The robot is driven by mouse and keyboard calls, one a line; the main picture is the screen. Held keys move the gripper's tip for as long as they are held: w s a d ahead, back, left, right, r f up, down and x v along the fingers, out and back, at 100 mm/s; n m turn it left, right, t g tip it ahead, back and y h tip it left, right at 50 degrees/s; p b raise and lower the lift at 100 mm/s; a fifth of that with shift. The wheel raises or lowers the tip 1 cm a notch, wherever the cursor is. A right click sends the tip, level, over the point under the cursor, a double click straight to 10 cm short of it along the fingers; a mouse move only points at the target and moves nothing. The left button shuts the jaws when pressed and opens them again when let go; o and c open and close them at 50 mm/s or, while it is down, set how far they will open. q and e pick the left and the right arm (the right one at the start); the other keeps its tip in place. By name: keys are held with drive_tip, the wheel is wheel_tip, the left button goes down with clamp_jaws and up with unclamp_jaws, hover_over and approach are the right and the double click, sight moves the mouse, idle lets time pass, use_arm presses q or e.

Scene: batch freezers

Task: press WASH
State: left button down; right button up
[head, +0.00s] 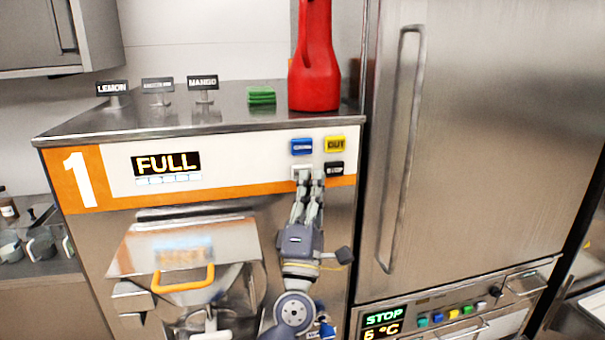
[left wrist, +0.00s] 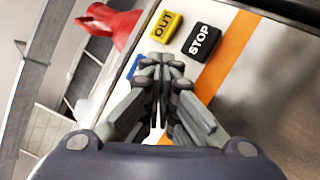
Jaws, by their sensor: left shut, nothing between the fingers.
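The panel of machine 1 (head: 230,163) has a blue button (head: 302,146), a yellow OUT button (head: 334,143), a black STOP button (head: 335,168) and a pale button (head: 300,171) at lower left. The pale button's label is not readable. My left gripper (head: 310,174) is shut and empty, its fingertips at the pale button and partly over it. I cannot tell whether they touch it. In the left wrist view the fingertips (left wrist: 161,62) hide the pale button, with OUT (left wrist: 164,26), STOP (left wrist: 201,41) and part of the blue button (left wrist: 134,67) around them. My right gripper is out of view.
A display (head: 166,163) reads FULL. A red jug (head: 314,60), a green sponge (head: 262,96) and flavour signs (head: 204,84) stand on the machine's top. An orange-handled hatch (head: 184,280) sticks out left of my arm. A tall steel cabinet (head: 480,140) stands at right.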

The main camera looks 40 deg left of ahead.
use_arm(q)
drive_tip(key=shift+w+a, duration=0.4)
drive_tip(key=shift+a, duration=0.05)
idle(0.9)
idle(0.3)
drive_tip(key=shift+s+d, duration=0.65)
drive_tip(key=shift+d, duration=0.05)
drive_tip(key=shift+s+d+p, duration=0.6)
drive_tip(key=shift+s+d, duration=1)
drive_tip(key=shift+d, duration=0.3)
